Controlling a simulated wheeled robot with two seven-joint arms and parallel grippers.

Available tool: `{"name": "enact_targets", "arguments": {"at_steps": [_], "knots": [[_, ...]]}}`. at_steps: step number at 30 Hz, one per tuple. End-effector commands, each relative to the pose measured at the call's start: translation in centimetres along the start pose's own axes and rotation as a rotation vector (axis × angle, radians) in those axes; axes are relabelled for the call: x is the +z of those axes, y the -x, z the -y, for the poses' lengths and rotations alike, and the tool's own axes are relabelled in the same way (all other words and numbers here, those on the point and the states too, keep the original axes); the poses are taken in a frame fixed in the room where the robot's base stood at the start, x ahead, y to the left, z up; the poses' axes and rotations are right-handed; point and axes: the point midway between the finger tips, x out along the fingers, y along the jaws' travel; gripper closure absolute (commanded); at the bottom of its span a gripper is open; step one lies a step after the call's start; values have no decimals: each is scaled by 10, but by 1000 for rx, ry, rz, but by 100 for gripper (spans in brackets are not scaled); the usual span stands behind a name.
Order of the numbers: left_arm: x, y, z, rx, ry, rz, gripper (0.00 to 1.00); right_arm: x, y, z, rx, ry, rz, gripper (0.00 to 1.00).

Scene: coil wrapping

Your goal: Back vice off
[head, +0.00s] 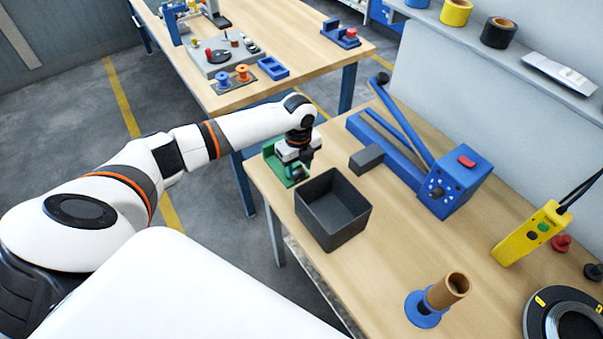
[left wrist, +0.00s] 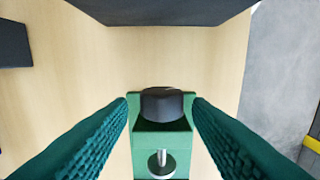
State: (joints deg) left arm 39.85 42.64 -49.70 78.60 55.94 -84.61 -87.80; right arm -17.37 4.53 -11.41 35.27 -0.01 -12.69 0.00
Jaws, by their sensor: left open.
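The green vice (head: 272,155) sits at the left edge of the near workbench. My left gripper (head: 301,168) is over it and hides part of it. In the left wrist view the vice (left wrist: 148,142) shows between and beyond the two green, ridged fingers of the left gripper (left wrist: 160,108). The fingers are open, with a gap on each side of the vice's dark rounded knob (left wrist: 162,103). A metal screw with a round end (left wrist: 161,164) shows nearer the camera. My right gripper is not in view.
A dark open bin (head: 333,230) stands just beside the vice, and a grey block (head: 366,159) lies behind it. A blue lever device (head: 455,183) is farther right. A brown tube on a blue base (head: 425,308) stands near the front. The middle of the bench is clear.

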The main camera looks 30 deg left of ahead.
Motion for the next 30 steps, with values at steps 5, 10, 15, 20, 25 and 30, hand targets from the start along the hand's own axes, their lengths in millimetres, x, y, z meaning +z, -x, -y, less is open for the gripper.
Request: {"name": "enact_targets", "arguments": {"at_steps": [5,10,15,20,25,30], "knots": [[0,-17,0,0,0,1,55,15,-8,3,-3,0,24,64],[0,-18,0,0,0,1,55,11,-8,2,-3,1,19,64],[0,-18,0,-2,0,1,55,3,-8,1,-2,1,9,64],[0,-18,-4,-87,2,1,55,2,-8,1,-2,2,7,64],[0,-18,-3,-119,1,0,55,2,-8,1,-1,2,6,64],[0,-19,-4,-135,1,1,55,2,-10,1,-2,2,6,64]]}}
